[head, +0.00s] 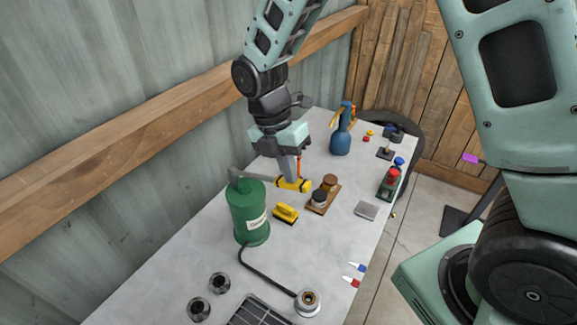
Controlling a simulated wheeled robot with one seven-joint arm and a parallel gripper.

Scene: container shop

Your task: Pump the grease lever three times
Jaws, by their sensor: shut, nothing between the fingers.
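A green grease pump (250,213) with a white label stands on the bench. A grey lever (250,174) extends to the right from its top and ends in what looks like a yellow grip (293,185). My gripper (290,175) points down with its fingers shut and empty. The fingertips are at or just above the yellow grip in the head view; I cannot tell whether they touch it. A dark hose (258,268) runs from the pump's base to a round metal fitting (307,301).
A blue bottle (341,138) is behind.

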